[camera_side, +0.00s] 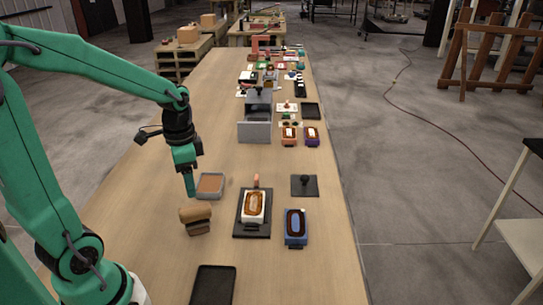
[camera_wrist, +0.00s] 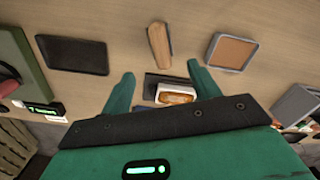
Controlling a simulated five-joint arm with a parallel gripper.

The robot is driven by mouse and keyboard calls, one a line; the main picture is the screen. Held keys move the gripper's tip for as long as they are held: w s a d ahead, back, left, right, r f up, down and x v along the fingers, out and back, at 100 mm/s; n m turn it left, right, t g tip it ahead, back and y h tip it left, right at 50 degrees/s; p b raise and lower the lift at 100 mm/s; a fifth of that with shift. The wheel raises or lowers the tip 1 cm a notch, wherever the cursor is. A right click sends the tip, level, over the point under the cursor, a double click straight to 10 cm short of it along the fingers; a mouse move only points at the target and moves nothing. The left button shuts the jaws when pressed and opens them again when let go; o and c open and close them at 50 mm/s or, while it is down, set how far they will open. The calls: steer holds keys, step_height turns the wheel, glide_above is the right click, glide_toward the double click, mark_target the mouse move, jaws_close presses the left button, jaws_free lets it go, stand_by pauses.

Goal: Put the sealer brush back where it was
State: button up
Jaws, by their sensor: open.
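I cannot name the sealer brush for certain; a brown, wood-coloured piece over a grey lower part (camera_side: 195,214) looks most like it. It rests on the table in the side view, and a similar brown block shows beyond the fingertips in the wrist view (camera_wrist: 160,45). My gripper (camera_side: 191,191) hangs just above and behind it, between it and a grey tray with a brown filling (camera_side: 210,185). In the wrist view my gripper (camera_wrist: 160,73) is open, with nothing between its fingers. That tray also shows there at upper right (camera_wrist: 231,53).
A white dish with orange contents (camera_side: 253,207) stands on a black mat (camera_side: 250,235), a small orange-pink piece (camera_side: 256,181) behind it. Right are a blue dish (camera_side: 296,238) and a black pad with a knob (camera_side: 304,187). A black tray (camera_side: 213,285) lies in front; a grey box (camera_side: 254,131) stands farther back.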

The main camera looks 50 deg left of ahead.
steer(key=s+d+r+n+t, duration=0.4)
steer(key=s+d+r+t, duration=0.1)
steer(key=d+r, duration=0.3)
steer(key=shift+s+d+r, duration=0.2)
steer(key=shift+d+r, duration=0.15)
steer(key=shift+r, duration=0.45)
